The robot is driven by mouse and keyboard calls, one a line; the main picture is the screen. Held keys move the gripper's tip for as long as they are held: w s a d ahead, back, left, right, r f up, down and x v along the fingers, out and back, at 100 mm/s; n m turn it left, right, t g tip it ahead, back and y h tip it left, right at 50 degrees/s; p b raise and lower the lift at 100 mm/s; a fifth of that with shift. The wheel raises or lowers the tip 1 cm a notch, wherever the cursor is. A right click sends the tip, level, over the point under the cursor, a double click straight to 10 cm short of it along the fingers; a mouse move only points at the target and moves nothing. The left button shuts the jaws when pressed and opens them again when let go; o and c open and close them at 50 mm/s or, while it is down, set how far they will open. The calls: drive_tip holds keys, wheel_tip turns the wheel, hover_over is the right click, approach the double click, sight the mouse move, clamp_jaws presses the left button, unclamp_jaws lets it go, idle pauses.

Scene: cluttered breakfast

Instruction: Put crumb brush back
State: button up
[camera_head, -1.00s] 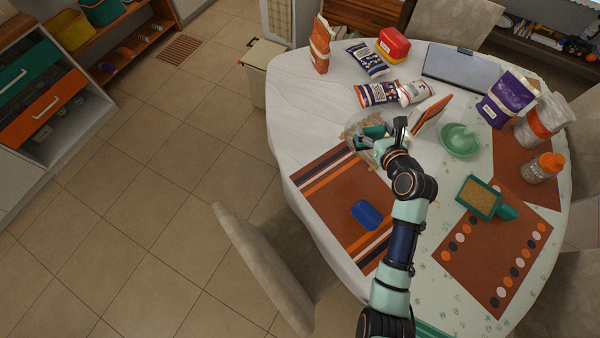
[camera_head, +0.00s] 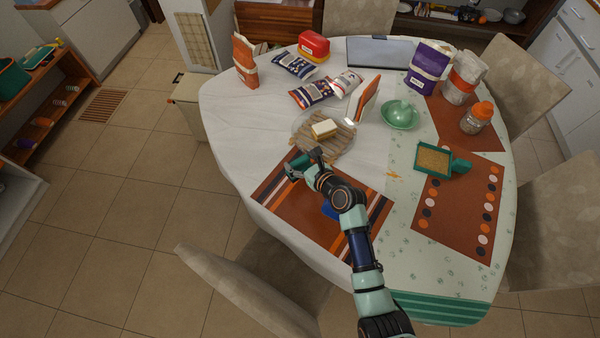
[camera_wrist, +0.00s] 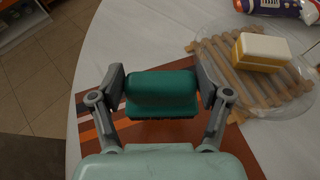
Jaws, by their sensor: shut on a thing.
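The crumb brush is a teal block with a darker bristle side, seen between my fingers in the wrist view (camera_wrist: 160,88). My gripper (camera_wrist: 162,95) is shut on it from both sides. In the head view my gripper (camera_head: 303,165) holds the brush (camera_head: 294,170) above the far left part of the striped orange placemat (camera_head: 290,197). The brush's height above the mat is hard to tell. A teal pan with a tan inside (camera_head: 433,159) and a short handle lies at the right, on the edge of the dotted placemat (camera_head: 460,205).
A blue object (camera_head: 329,210) is partly hidden by my arm. A green bowl (camera_head: 399,114), bags and a jar (camera_head: 476,118) crowd the far right. The table's left side is clear.

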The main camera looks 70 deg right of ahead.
sight(303, 170)
wheel_tip(303, 170, down, 5)
drive_tip(key=shift+f+b, duration=0.1)
drive_tip(key=shift+b, duration=1.05)
drive_tip(key=shift+r, duration=0.2)
drive_tip(key=o, duration=1.2)
drive_tip(key=shift+f, duration=0.15)
drive_tip(key=p+v, duration=0.4)
drive_tip(key=v, duration=0.8)
